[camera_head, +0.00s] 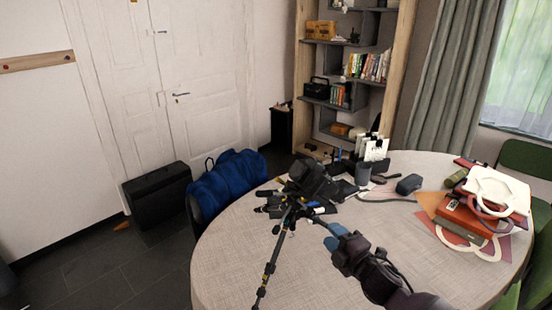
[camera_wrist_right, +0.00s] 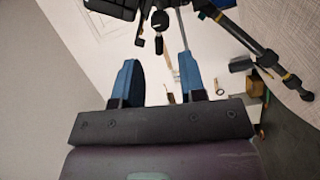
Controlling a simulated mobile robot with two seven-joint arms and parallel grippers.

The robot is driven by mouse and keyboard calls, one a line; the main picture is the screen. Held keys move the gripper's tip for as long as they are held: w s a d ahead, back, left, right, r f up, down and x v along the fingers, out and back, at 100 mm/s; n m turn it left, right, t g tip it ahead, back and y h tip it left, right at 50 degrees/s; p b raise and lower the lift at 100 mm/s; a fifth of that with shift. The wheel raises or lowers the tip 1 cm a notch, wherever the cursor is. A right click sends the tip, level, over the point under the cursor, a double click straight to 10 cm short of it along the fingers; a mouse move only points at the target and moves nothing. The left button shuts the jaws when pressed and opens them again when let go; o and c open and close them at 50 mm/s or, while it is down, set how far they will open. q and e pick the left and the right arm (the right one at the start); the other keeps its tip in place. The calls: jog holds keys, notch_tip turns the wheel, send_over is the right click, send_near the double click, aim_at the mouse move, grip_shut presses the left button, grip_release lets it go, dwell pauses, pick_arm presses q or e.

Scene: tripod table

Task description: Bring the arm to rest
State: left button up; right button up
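My right gripper (camera_head: 332,236) is over the round table, with its blue fingers pointing up and left toward the tripod. In the right wrist view its two fingers (camera_wrist_right: 157,64) are spread apart with nothing held between them. A black tripod (camera_head: 270,258) with a dark camera (camera_head: 312,180) on top is at the table's left side, just left of the gripper. My left gripper is not in view.
The round table (camera_head: 250,240) holds a grey cup (camera_head: 363,173), a dark case (camera_head: 408,185) and a pile of bags and books (camera_head: 468,215) at right. A blue bag (camera_head: 225,180) is behind its left edge.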

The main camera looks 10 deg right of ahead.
jog(key=s+d+f+m+g+h, duration=0.1)
jog(key=s+f+m+h, duration=0.1)
jog(key=s+f+m, duration=0.3)
jog(key=s+d+f+m+g+h, duration=0.1)
jog(key=s+f+m, duration=0.4)
jog(key=s, duration=0.8)
jog(key=s+d+f+m+g+h, duration=0.2)
jog(key=s+f+m, duration=0.3)
jog(key=s+m, duration=0.4)
jog(key=shift+f+g+h, duration=0.3)
jog(key=shift+g+h, duration=0.2)
jog(key=shift+g, duration=0.1)
